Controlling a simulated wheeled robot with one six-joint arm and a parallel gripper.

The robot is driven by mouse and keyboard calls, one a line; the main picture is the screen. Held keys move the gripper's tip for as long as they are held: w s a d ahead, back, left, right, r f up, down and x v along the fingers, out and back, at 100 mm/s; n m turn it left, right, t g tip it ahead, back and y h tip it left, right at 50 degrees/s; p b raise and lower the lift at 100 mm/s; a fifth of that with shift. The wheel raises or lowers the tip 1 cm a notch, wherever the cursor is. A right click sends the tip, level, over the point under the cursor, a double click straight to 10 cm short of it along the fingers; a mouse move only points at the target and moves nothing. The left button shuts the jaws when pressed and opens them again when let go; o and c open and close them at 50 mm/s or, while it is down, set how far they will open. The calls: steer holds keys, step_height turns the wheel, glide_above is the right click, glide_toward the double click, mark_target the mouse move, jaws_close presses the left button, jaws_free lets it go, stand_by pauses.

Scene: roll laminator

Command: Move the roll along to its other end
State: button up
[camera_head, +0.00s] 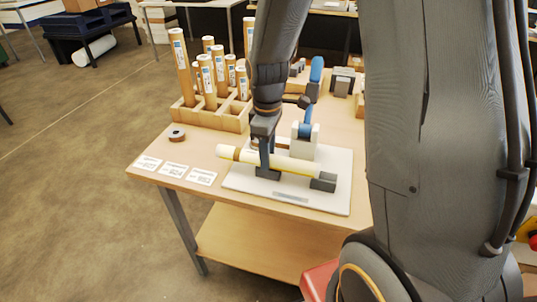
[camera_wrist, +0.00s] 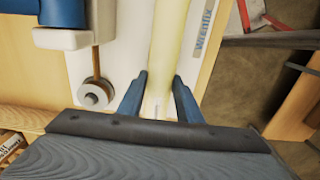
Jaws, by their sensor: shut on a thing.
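A pale yellow roll (camera_head: 296,166) with a tan band near its left end lies on the white base board (camera_head: 334,196). Dark grey blocks are under or beside it; the right one (camera_head: 323,182) is by its right end. My gripper (camera_head: 266,160) comes down from above and is shut on the roll, nearer its left end. In the wrist view the roll (camera_wrist: 170,40) runs between the two fingers (camera_wrist: 160,82). A white stand with a blue lever (camera_head: 316,72) is just behind the roll. My gripper hides part of the roll and stand.
A wooden rack (camera_head: 205,121) of cardboard tubes stands behind on the left. The table's front edge is close to the board. My arm hides the table's right side.

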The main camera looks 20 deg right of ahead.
steer(key=o, duration=1.3)
steer(key=shift+r+b, duration=0.85)
steer(key=shift+r, duration=3.05)
steer(key=shift+d, duration=0.1)
